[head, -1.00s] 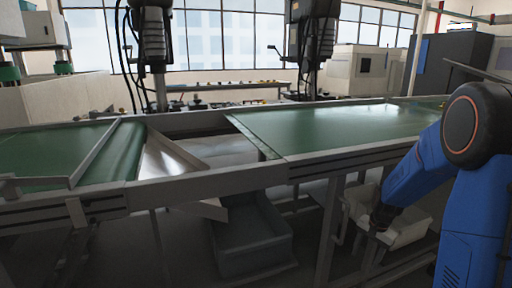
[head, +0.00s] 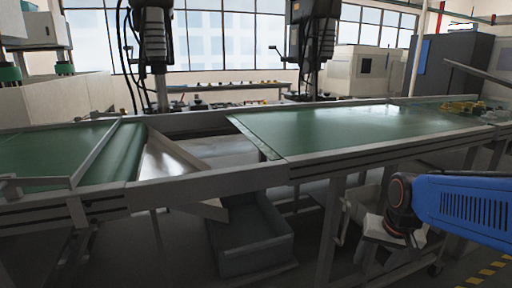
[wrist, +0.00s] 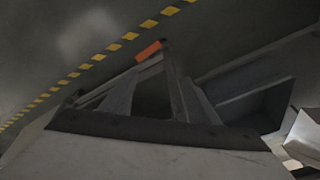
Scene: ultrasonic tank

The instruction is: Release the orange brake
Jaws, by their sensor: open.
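The brake shows in the wrist view as a small orange piece (wrist: 149,50) at the top of a grey metal frame, a little above picture centre. My gripper (wrist: 161,78) is open and empty, with one grey finger on each side of the picture's middle. The orange piece lies beyond the fingertips, slightly left of centre, and appears apart from them. In the head view my blue arm reaches in from the right, below the green conveyor (head: 340,128). I cannot make out the fingers or the orange piece there.
A grey bin (head: 250,245) stands on the floor under the conveyor gap. A white bin (head: 372,222) sits beside my arm, near the conveyor legs. Yellow and black floor tape (wrist: 130,36) crosses the wrist view. Yellowish parts (head: 460,107) lie on the conveyor's right end.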

